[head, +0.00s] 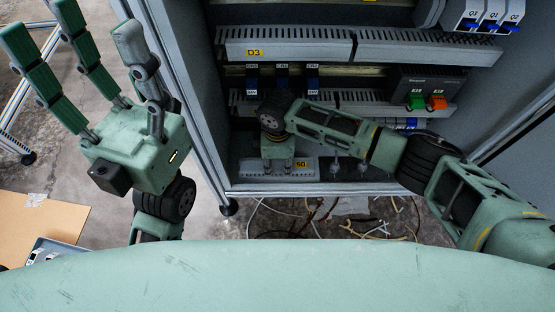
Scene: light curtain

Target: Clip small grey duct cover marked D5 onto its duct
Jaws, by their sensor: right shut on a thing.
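A small grey cover (252,170) with a yellow label (301,164) lies level low in the cabinet opening. The label is small and looks upside down, so I cannot read it surely as D5. My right gripper (278,166) points down and is shut on the cover, left of its label. The gripper body hides part of the cover's back edge. My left gripper (75,38) is open and empty, raised outside the cabinet on the left, fingers spread. I cannot tell which duct is the cover's own.
A slotted duct marked D3 (350,46) crosses the cabinet. Below it sit breakers (283,80) and a dark module (428,84) with green and orange plugs. A lower slotted duct (350,106) lies partly behind my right arm. Loose wires (340,215) litter the floor.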

